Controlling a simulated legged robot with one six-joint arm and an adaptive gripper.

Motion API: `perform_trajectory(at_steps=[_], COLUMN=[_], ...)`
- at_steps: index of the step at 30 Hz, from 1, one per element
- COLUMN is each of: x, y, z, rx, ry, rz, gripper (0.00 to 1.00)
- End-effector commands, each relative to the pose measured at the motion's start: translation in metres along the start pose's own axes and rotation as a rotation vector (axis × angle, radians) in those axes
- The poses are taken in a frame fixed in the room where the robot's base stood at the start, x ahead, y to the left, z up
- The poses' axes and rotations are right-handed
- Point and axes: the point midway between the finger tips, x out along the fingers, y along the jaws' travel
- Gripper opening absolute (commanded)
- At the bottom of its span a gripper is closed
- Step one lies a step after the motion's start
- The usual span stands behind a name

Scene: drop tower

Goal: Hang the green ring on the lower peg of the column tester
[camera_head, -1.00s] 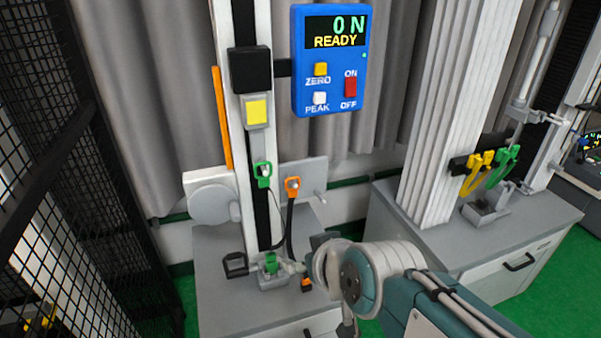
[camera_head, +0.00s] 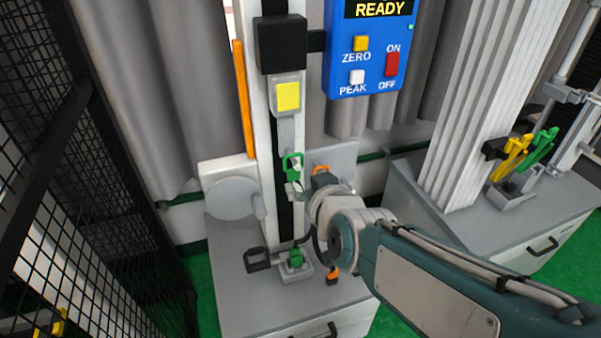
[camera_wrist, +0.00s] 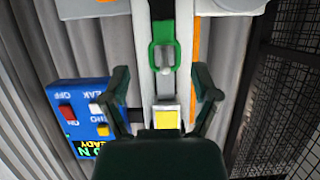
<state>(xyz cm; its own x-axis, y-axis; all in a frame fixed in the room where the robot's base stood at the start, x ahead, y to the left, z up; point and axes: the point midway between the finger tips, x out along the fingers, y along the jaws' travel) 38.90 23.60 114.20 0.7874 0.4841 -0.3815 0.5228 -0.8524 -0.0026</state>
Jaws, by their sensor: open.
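The green ring (camera_head: 293,162) hangs on the front of the white column tester (camera_head: 264,150), below a yellow square. In the wrist view the ring (camera_wrist: 155,53) is a rounded, elongated loop with a pale peg end inside it. My gripper (camera_wrist: 165,85) is open, its two dark fingers spread on either side of the column strip. The ring lies between and beyond the fingertips, and nothing is held. In the head view my gripper (camera_head: 323,181) is just right of and below the ring. I cannot make out a separate lower peg.
A green fitting (camera_head: 295,258) sits in the base clamp on the grey cabinet. An orange ring (camera_head: 320,168) is beside the column, partly behind my wrist. A blue READY display box (camera_head: 372,70) is at upper right. Black mesh (camera_head: 60,170) stands at the left.

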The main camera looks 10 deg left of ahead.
Motion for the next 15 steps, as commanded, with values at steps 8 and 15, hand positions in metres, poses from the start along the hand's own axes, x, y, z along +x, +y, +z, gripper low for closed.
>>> perform_trajectory(at_steps=[8,15], x=[0.04,0.066], y=[0.0,0.002], z=[0.001,0.0], rx=[0.001,0.001], ry=[-0.003,-0.001], rz=[0.001,0.0], gripper=[0.78,0.78])
